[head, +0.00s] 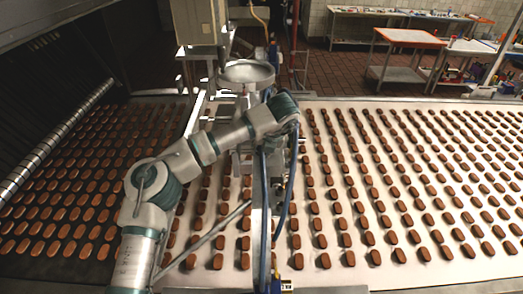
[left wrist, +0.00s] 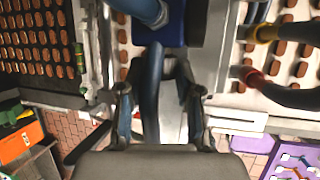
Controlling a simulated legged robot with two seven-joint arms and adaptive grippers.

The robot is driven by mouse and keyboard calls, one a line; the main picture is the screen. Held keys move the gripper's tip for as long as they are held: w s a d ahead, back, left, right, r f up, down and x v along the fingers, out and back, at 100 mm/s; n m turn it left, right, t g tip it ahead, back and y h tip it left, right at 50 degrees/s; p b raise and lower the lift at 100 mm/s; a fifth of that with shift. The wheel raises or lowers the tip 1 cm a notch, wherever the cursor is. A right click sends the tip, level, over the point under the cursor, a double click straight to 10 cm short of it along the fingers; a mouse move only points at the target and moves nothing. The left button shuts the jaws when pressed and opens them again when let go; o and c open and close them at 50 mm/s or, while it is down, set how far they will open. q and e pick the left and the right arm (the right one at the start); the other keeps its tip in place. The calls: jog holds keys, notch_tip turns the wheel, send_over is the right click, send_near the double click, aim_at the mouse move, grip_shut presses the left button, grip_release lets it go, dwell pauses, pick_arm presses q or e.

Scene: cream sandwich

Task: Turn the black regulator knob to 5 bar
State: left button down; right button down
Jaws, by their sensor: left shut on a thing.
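My left arm reaches from the lower left of the head view to the machine at the centre, and its wrist hides the gripper and knob there. In the left wrist view, my left gripper (left wrist: 160,70) has its fingers closed in around a dark part just below a blue block (left wrist: 186,22). This dark part appears to be the black regulator knob (left wrist: 174,66), largely covered by the fingers and a blue hose. The pressure reading cannot be made out. My right gripper is in neither view.
A blue hose (left wrist: 150,95) runs close between the fingers. A metal funnel (head: 247,72) stands beside my wrist. Rows of brown biscuits cover the pale conveyor (head: 330,280). Yellow- and red-ended dark hoses (left wrist: 285,32) lie right of the gripper.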

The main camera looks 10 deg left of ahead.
pick_arm(q)
jog(key=shift+w+r, duration=0.1)
jog(key=shift+r, duration=0.2)
jog(key=c, duration=0.8)
grip_release()
jog(key=shift+o, duration=0.2)
jog(key=shift+f, duration=0.15)
jog(key=shift+d, duration=0.1)
jog(key=v, duration=1.2)
jog(key=shift+w+f, duration=0.1)
